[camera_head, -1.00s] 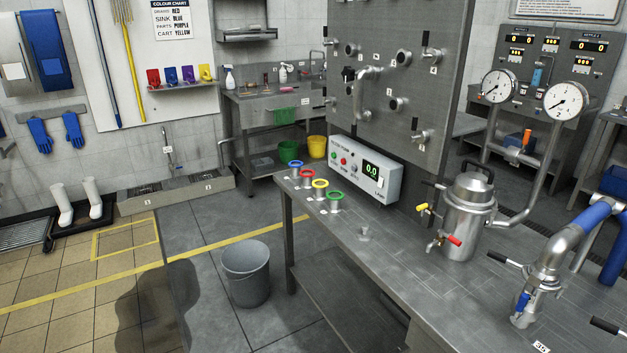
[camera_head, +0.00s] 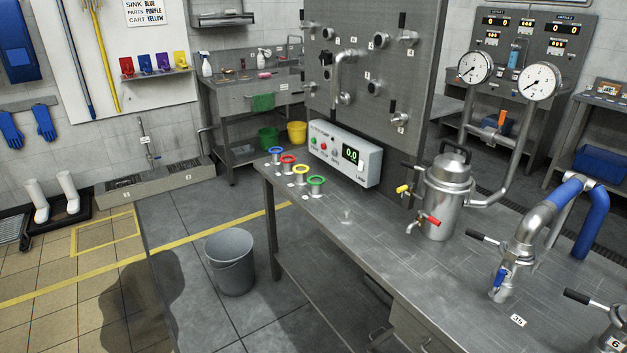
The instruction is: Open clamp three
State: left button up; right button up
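I cannot tell for certain which fitting is clamp three. A metal pipe fitting (camera_head: 503,277) with a blue lever and a black-ended handle (camera_head: 475,236) stands on the steel bench at the right. A small white label (camera_head: 517,320) lies on the bench in front of it; its text is too small to read surely. A second black-ended handle (camera_head: 577,296) points left from a metal fitting (camera_head: 615,320) at the right edge, partly cut off, with a label that looks like 6. Neither of my grippers is in view.
A lidded steel vessel (camera_head: 443,200) with red and yellow handles stands on the bench (camera_head: 372,232). Behind it are a control box (camera_head: 345,152) and an upright valve panel (camera_head: 362,60). Coloured rings (camera_head: 316,181) line the left end. A grey bucket (camera_head: 230,262) stands on the floor.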

aim_at(575, 295)
jog(key=z, duration=1.8)
